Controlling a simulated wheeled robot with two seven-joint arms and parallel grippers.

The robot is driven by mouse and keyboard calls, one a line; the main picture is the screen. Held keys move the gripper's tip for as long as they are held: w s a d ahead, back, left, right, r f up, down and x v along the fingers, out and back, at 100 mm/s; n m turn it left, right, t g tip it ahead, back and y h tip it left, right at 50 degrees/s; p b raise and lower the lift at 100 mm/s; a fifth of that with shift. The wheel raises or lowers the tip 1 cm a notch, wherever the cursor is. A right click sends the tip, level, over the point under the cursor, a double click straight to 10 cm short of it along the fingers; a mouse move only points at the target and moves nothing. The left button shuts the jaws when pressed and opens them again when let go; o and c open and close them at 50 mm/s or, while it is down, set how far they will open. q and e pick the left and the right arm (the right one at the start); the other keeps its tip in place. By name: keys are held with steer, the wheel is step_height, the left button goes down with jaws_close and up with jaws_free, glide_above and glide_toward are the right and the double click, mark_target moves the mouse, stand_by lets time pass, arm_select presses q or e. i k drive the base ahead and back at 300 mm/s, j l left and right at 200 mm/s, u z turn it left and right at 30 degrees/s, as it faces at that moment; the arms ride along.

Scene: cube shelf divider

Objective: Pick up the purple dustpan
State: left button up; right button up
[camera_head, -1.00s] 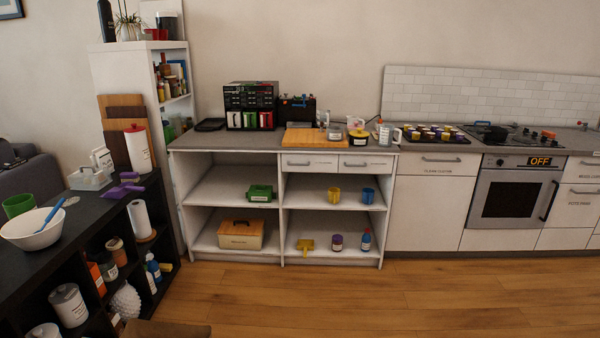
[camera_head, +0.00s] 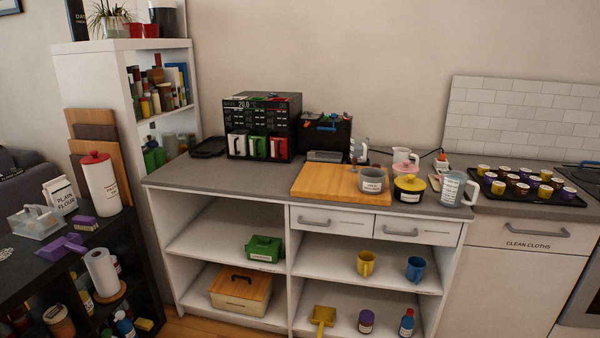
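The purple dustpan (camera_head: 60,246) lies on the black shelf top (camera_head: 22,270) at the left of the head view. Its short handle points up and to the right. A smaller purple-topped item (camera_head: 86,223) lies just behind it. Neither of my grippers is in view.
A clear caddy (camera_head: 37,222), a flour bag (camera_head: 60,194) and a red-lidded white canister (camera_head: 100,184) stand around the dustpan. A paper towel roll (camera_head: 101,272) is at its right, lower down. A grey counter (camera_head: 235,180) with open cubbies stands ahead; wooden floor shows below.

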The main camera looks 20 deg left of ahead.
mark_target(58, 249)
steer(key=i+j+u, duration=0.1)
steer(key=i+u, duration=0.35)
steer(key=i+l+u, duration=0.1)
steer(key=i+u, duration=0.4)
steer(key=i+l+u, duration=0.45)
steer(key=i, duration=0.15)
steer(key=i+j+u, duration=0.25)
steer(key=i+u, duration=0.15)
steer(key=i+j+u, duration=0.1)
steer(key=i+u, duration=0.25)
steer(key=i, duration=0.15)
steer(key=i+u, duration=0.4)
steer(key=i, duration=0.5)
